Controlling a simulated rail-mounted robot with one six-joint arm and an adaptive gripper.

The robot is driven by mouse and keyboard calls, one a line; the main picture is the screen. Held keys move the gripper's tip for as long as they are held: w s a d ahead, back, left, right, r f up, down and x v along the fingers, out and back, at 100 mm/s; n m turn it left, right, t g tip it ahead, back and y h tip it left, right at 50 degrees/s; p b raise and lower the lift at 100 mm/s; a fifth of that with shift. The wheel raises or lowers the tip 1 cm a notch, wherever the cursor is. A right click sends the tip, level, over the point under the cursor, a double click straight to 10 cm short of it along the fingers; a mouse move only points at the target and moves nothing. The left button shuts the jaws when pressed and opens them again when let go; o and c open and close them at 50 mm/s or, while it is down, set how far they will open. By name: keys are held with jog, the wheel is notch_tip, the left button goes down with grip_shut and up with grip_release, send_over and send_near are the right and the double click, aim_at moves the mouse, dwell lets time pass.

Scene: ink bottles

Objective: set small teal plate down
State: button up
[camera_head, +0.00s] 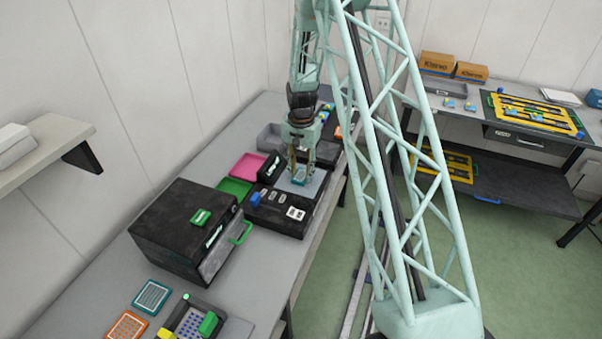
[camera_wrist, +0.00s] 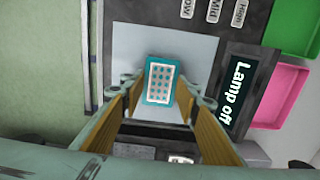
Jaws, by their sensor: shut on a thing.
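The small teal plate (camera_wrist: 160,81) has a pale centre with rows of small grey dots. In the wrist view it sits between the two fingertips of my gripper (camera_wrist: 158,92), which is shut on it. The plate is over a light grey panel (camera_wrist: 190,45) on a black device. I cannot tell whether the plate touches the panel.
A display reading "Lamp off" (camera_wrist: 236,98) stands beside the panel. Pink (camera_head: 248,166) and green (camera_head: 234,188) trays lie left of the device. A black box with a green handle (camera_head: 187,228) stands nearer. Another teal plate (camera_head: 152,297) and an orange one (camera_head: 127,326) lie at the near end.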

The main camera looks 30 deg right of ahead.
aim_at(301, 175)
jog(key=o, duration=0.9)
jog(key=shift+r, duration=0.1)
jog(key=shift+r, duration=6.05)
